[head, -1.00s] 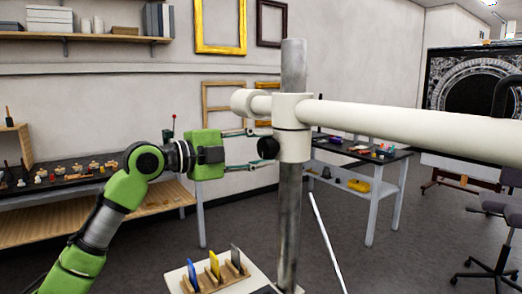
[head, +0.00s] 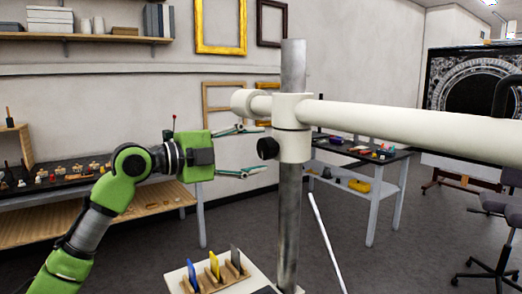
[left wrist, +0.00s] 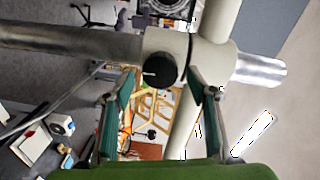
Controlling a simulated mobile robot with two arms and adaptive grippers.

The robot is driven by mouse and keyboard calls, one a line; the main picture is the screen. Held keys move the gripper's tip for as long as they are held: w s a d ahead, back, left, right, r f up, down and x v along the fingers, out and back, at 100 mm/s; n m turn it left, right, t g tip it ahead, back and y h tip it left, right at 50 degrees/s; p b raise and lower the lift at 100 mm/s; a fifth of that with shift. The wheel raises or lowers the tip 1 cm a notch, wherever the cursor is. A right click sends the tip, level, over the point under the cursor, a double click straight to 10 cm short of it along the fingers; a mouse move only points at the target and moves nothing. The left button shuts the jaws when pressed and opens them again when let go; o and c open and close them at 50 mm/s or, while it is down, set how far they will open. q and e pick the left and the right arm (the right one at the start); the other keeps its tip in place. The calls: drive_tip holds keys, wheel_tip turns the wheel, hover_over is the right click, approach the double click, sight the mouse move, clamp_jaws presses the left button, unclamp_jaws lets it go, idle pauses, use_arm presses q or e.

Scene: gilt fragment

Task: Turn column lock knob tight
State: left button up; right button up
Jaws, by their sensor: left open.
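The black column lock knob (head: 268,148) sits on the left side of the white clamp collar (head: 293,128), which is around the upright metal column (head: 288,215). My left gripper (head: 262,150) is open, its two fingers pointing at the knob from the left. The fingertips are a little short of the knob, apart from it. In the left wrist view the knob (left wrist: 160,70) has a pale mark on its face and shows just beyond and between the fingertips (left wrist: 165,78). My right gripper is not in view.
A white horizontal arm (head: 420,128) runs right from the collar. A base with a wooden rack (head: 218,277) of coloured pieces is at the column's foot. A workbench (head: 95,195) stands at left and another table (head: 375,165) behind at right.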

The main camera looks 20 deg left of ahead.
use_arm(q)
drive_tip(key=v, duration=1)
